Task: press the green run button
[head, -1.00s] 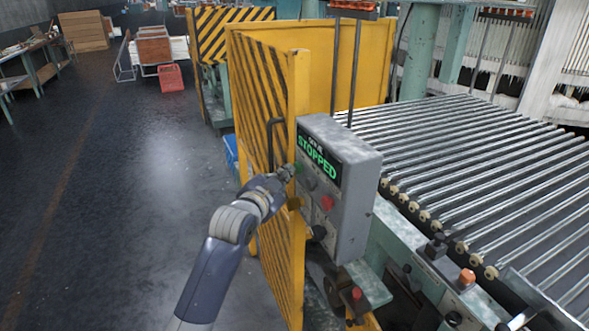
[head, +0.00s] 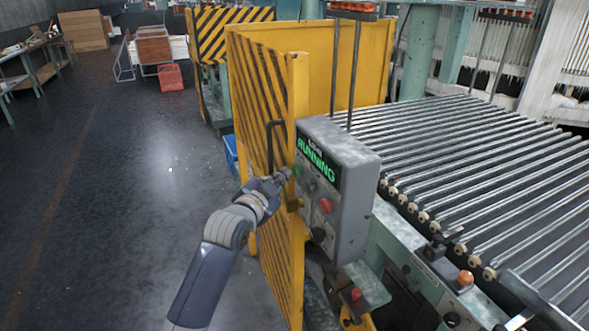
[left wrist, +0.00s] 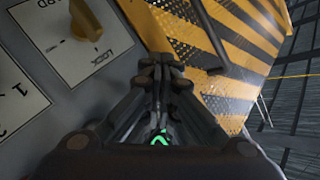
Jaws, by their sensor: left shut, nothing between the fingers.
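The grey control box (head: 352,210) stands beside the yellow guard. Its display (head: 316,163) reads RUNNING in green letters. The green run button (head: 297,170) is a small patch on the box face, just left of the display and partly hidden by my left gripper (head: 287,173). The fingers are shut and empty, with their tips at or very near the button; I cannot tell whether they touch it. In the left wrist view the shut fingers (left wrist: 162,66) point towards the panel, and the button cannot be made out clearly. My right gripper is not in view.
A red button (head: 326,205) and dark knobs sit lower on the box. A yellow selector knob (left wrist: 86,22) with a LOCK label is near the fingers. The striped yellow guard (head: 268,110) stands close by the gripper. The roller conveyor (head: 480,160) lies right; open floor lies left.

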